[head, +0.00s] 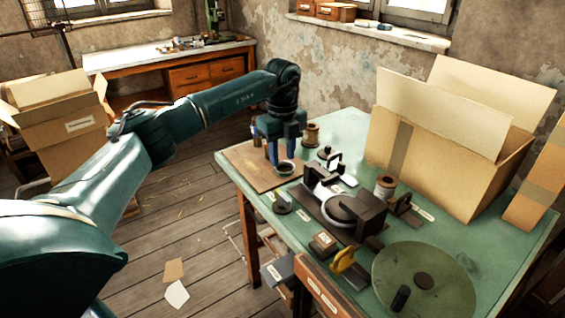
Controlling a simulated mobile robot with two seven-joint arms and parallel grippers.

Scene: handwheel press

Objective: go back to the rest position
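My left arm reaches in from the left, and its teal gripper (281,158) points down over the wooden board (250,178) at the table's left end. Its two blue fingers stand apart. A small dark round cup (286,168) is right at the fingertips; I cannot tell whether they touch it. The handwheel press (350,212), dark with a pale round part, stands to the right of the gripper. Its large green handwheel (440,278) with a dark knob (400,298) is at the front right. My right gripper is not in view.
Large open cardboard boxes (440,160) fill the table's back right. Spools (311,134) and small dark parts stand around the press. A drawer (322,292) shows at the front edge. Another carton (75,125) stands left, a workbench (180,65) behind. Floor between is mostly clear.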

